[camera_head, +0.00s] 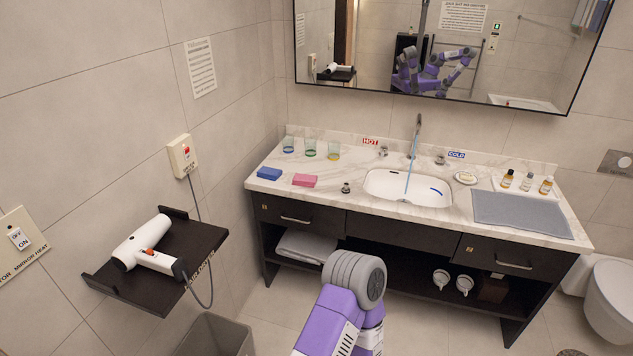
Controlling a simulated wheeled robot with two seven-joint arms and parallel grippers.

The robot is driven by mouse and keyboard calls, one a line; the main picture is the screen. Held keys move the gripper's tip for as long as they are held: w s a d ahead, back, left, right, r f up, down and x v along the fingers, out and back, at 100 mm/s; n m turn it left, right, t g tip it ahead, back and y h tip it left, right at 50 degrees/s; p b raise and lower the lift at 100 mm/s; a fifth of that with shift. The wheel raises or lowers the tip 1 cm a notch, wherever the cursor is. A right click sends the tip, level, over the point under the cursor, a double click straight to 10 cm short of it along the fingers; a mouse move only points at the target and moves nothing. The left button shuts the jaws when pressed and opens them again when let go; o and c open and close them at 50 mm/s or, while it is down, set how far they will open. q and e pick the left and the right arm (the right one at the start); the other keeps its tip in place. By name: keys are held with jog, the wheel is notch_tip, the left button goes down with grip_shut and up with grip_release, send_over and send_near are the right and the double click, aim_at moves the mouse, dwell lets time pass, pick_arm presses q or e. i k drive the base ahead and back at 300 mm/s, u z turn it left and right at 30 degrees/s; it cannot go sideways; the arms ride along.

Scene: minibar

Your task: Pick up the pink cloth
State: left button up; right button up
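The pink cloth (304,180) is a small folded block lying flat on the left part of the white marble counter (330,203), near its front edge. The blue cloth (269,174) lies just left of it, with a small gap between them. A purple and grey link of my own arm rises at the bottom centre, in front of the counter and well below the pink cloth. Neither gripper shows directly in the view. My purple arms also appear small in the mirror (350,45), where the gripper states cannot be made out. Nothing touches or covers the pink cloth.
Several glasses (310,147) stand behind the cloths. A small dark metal knob (345,188) and the sink (385,186) with running water lie to the right. Small bottles (526,182) and a grey mat (520,212) are farther right. A hairdryer (137,240) rests on a wall shelf at left.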

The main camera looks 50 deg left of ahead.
aim_at(299, 179)
jog(key=u, duration=0.5)
jog(key=i, duration=1.7)
jog(key=u, duration=1.85)
jog(key=i, duration=0.85)
jog(key=u, duration=0.9)
